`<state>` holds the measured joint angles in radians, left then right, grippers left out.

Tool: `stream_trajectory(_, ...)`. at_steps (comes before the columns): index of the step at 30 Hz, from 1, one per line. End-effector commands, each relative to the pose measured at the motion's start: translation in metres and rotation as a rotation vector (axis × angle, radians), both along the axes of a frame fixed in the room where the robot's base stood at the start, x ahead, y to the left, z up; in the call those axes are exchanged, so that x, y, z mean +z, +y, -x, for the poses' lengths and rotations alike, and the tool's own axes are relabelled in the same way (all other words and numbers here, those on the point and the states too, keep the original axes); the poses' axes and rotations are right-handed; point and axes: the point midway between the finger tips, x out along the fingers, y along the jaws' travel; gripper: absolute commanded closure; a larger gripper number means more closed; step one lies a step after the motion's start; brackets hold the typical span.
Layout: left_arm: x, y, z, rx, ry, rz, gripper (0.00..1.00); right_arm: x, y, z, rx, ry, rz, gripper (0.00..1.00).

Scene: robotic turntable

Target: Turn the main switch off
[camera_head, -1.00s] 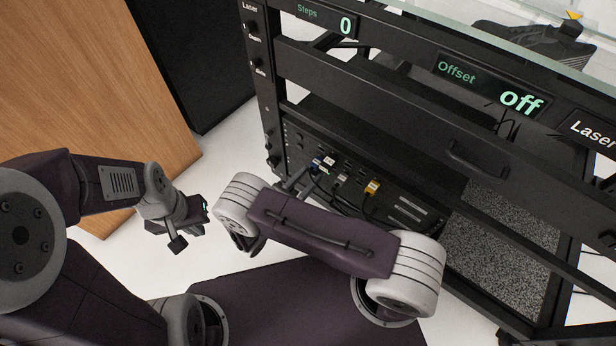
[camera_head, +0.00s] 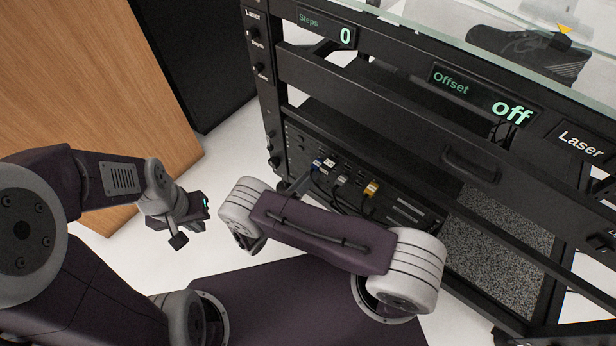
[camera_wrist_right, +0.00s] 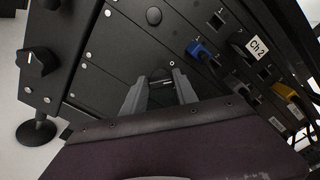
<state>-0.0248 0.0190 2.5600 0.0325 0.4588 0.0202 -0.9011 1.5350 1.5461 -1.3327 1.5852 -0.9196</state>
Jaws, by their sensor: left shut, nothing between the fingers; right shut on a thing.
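The black rack's lower panel (camera_wrist_right: 112,60) carries the controls and sockets. My right gripper (camera_wrist_right: 164,82) reaches this panel, with its two grey fingers nearly together on a small part, apparently the main switch. The fingers hide most of that part, and its position cannot be read. In the head view the right gripper (camera_head: 297,186) is small and partly behind my own wrist. My left gripper (camera_head: 190,226) is shut and empty, low at the left, apart from the rack.
Plugged cables sit right of the right gripper: blue (camera_wrist_right: 200,50) and yellow (camera_wrist_right: 287,92). A black rotary knob (camera_wrist_right: 36,62) is at the left. A drawer handle (camera_head: 470,165) is on the rack's front. A wooden panel (camera_head: 90,90) stands at the left.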

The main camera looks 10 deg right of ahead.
Motion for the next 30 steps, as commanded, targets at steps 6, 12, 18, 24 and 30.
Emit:
stream_trajectory(6,0.0014,0.0,-0.0001,0.0,0.0,0.0,1.0,-0.0011,0.0001,-0.0003,0.0,0.161,0.124,1.0)
stream_trajectory(12,0.0016,0.0,0.0,0.0,0.0,0.0,1.0,-0.002,0.0003,-0.0005,0.0,0.302,0.234,1.0)
stream_trajectory(18,0.0014,0.0,0.0,0.0,0.0,0.0,1.0,-0.0028,0.0004,-0.0007,0.0,0.42,0.326,1.0)
stream_trajectory(24,0.0012,0.0,0.0,0.0,0.0,0.0,1.0,-0.0033,0.0004,-0.0007,0.0,0.504,0.391,1.0)
stream_trajectory(30,0.0011,0.0,0.0,0.0,0.0,0.0,1.0,-0.0035,0.0005,-0.0008,0.0,0.553,0.429,1.0)
